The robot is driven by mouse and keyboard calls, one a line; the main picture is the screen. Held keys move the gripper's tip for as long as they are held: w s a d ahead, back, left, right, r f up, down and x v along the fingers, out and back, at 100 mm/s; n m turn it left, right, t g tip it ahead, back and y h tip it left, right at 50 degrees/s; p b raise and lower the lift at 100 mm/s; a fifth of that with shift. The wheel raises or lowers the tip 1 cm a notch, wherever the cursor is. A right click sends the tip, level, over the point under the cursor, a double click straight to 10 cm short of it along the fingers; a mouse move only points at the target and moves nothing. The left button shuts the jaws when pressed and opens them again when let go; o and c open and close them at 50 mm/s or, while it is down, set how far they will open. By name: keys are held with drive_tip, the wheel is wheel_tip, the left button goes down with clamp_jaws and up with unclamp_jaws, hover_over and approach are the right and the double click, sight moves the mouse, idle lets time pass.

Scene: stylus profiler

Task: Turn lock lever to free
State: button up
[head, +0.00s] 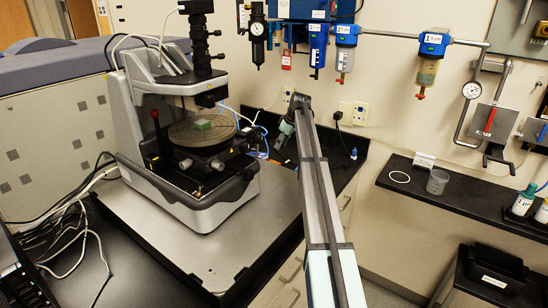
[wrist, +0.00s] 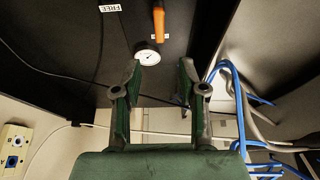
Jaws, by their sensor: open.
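The lock lever is a slim orange handle (wrist: 158,22) on a dark panel at the top of the wrist view; its upper end is close to the frame edge. A white "FREE" label (wrist: 110,8) lies to its left.
Blue tubes (wrist: 240,100) hang right of the fingers. In the head view the stylus profiler (head: 225,195) stands left of my arm; filter units (head: 318,45) hang on the wall behind.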

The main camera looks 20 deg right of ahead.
sight(273, 161)
drive_tip(key=p+x, duration=0.2)
drive_tip(key=x, duration=0.8)
drive_tip(key=shift+f+p, duration=0.25)
drive_tip(key=shift+p, duration=0.15)
clamp_jaws()
